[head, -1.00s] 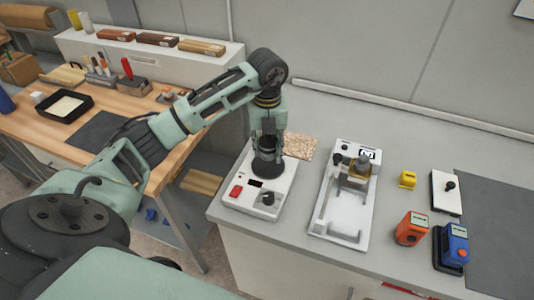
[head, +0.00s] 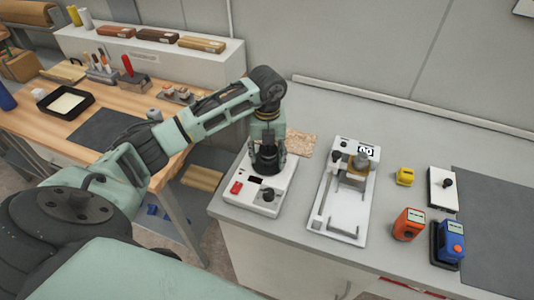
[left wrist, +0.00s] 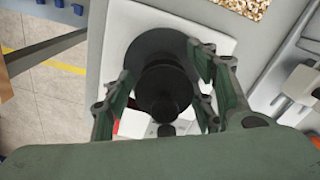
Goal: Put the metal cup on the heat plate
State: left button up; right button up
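The heat plate (head: 284,184) is a white box with a red switch, a small dark display and a dark knob. Its round black disc (left wrist: 145,48) shows in the left wrist view. The metal cup (left wrist: 165,92) looks dark and stands upright on the disc; it also shows in the head view (head: 265,160), partly hidden by my fingers. My left gripper (head: 268,157) is over the heat plate, with its fingers spread on both sides of the cup. In the left wrist view the gripper (left wrist: 163,85) shows gaps beside the cup. My right gripper is not in view.
A white device with a metal bed (head: 344,207) stands right of the heat plate. A speckled board (head: 300,144) lies behind. Orange (head: 408,224), blue (head: 452,240) and yellow (head: 404,177) items stand farther right. The counter's front edge is close to the heat plate.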

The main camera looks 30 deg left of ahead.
pick_arm(q)
jog(key=shift+r, duration=0.35)
notch_tip(320, 180, up, 11)
jog(key=b, duration=0.3)
jog(key=shift+w+f, duration=0.1)
jog(key=shift+r, duration=0.45)
